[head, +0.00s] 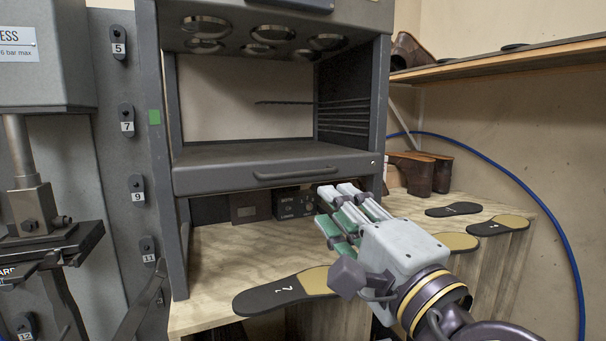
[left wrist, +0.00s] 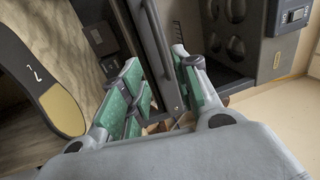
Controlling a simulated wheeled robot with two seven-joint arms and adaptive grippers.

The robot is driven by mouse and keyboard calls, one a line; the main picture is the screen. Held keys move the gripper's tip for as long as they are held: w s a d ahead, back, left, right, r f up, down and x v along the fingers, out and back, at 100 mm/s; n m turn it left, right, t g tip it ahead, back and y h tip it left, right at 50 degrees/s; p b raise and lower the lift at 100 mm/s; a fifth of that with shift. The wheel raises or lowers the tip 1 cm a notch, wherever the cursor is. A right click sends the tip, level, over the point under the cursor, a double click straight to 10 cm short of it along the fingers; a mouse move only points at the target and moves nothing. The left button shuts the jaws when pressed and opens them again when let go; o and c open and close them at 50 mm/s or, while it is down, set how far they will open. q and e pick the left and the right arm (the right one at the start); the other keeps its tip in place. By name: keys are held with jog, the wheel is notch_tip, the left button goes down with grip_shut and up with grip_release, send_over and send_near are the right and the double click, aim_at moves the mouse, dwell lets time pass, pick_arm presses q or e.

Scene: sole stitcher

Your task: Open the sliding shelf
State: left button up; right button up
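The sliding shelf (head: 240,172) is a dark grey tray in a metal frame, with a bar handle (head: 295,174) along its front face. It appears pushed in, its front about level with the frame posts. My left gripper (head: 335,215) is below and right of the handle, in front of the shelf, apart from it in the head view. In the left wrist view the gripper (left wrist: 158,75) is open, with green pads spread and nothing held. The shelf's front edge and handle (left wrist: 160,40) show beyond and between the fingertips. My right gripper is not in view.
A wooden bench (head: 215,250) below carries a black and tan sole (head: 285,290), more soles (head: 455,209) at right and dark boxes (head: 293,204). Brown shoe lasts (head: 420,172) stand right of the frame. A grey machine (head: 45,60) is at left. A blue cable (head: 520,185) hangs on the wall.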

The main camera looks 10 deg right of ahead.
aim_at(304, 175)
pick_arm(q)
jog(key=p+x, duration=0.1)
jog(key=x, duration=0.5)
jog(key=shift+w+r+p, duration=0.15)
jog(key=shift+w+p, duration=0.15)
jog(key=shift+p, duration=0.05)
jog(key=shift+w+a+r, duration=0.1)
jog(key=shift+w+a, duration=0.1)
jog(key=shift+w, duration=0.3)
jog(key=p+x, duration=0.1)
jog(key=x, duration=0.3)
jog(key=shift+w+p, duration=0.3)
jog(key=shift+w, duration=0.25)
jog(key=shift+w+a, duration=0.1)
jog(key=shift+w, duration=0.1)
grip_shut()
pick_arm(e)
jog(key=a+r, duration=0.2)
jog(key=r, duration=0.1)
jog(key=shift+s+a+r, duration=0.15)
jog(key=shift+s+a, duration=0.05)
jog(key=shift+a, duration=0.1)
